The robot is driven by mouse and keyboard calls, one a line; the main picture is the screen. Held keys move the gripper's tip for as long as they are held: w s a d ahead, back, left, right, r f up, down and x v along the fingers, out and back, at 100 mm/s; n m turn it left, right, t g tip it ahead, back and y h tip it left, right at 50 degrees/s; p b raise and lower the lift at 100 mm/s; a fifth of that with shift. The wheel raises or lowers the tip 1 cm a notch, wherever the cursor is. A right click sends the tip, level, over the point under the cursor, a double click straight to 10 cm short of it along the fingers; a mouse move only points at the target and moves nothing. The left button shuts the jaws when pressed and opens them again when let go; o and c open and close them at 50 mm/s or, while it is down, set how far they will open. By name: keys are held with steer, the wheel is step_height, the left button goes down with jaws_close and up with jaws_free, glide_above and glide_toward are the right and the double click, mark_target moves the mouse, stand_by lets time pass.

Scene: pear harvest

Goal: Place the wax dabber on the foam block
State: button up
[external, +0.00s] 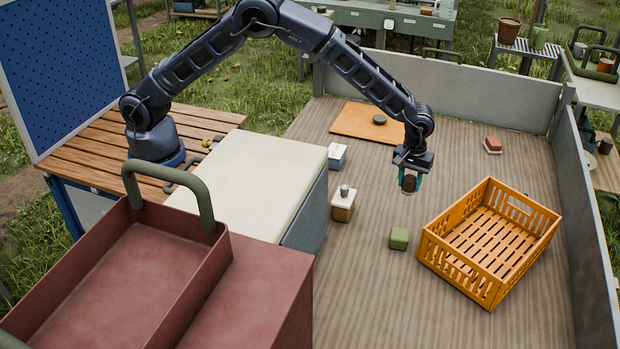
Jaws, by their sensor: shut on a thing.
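My gripper (410,181) hangs down over the wooden floor, its teal fingers shut on a small dark, rounded thing with a paler underside, which I take for the wax dabber (409,185). The fingers hide part of it. It appears held above the floor. A small green block (399,238), probably the foam block, lies on the floor below the gripper in the picture, left of the orange crate. Its top looks bare. The gripper is apart from it.
The orange slatted crate (487,240) is empty, right of the green block. A wooden block with a pale top (343,208) bears a grey cup (344,191). A blue-and-white box (337,156), an orange board (362,124) with a dark disc (380,119) and a red block (492,144) lie farther back.

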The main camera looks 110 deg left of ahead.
step_height(320, 180, down, 18)
steer(key=shift+r, duration=0.2)
steer(key=shift+c, duration=0.6)
steer(key=o, duration=1.1)
